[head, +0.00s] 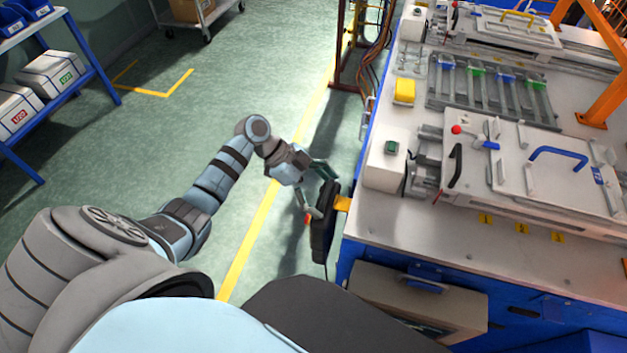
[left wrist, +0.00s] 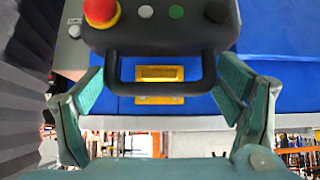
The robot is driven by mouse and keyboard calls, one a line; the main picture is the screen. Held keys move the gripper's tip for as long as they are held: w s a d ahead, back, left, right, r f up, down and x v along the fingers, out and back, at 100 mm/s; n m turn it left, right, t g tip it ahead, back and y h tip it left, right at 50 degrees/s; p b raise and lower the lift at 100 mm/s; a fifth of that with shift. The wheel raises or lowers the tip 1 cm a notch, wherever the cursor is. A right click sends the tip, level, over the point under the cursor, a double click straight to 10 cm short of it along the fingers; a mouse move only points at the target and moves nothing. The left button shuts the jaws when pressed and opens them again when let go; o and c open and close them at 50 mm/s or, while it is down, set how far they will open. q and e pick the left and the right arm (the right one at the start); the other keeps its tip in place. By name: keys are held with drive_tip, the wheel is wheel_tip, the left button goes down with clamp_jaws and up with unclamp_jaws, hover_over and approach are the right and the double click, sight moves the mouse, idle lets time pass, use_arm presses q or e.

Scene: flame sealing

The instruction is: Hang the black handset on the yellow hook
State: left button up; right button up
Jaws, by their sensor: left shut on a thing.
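The black handset (head: 322,238) hangs upright in my left gripper (head: 317,192), at the left side of the white-topped workbench. In the left wrist view, the handset (left wrist: 190,38) shows a red knob and several small round buttons. Its loop handle lies between the two green fingers of my left gripper (left wrist: 160,82), which is shut on the handset. The yellow hook (head: 342,203) sticks out from the bench edge, close beside the handset. It also shows through the handle opening in the left wrist view (left wrist: 160,99). Whether handle and hook touch I cannot tell. My right gripper is not in view.
A blue shelf (head: 90,70) stands at far left. The green floor between is clear.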

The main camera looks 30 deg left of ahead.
sight(335, 200)
use_arm(q)
drive_tip(key=shift+w+d, duration=0.25)
drive_tip(key=shift+d, duration=0.8)
drive_tip(key=shift+b+x, duration=0.45)
drive_tip(key=shift+x, duration=0.5)
drive_tip(key=o, duration=1.8)
drive_tip(key=shift+a, duration=0.1)
drive_tip(key=v, duration=1.2)
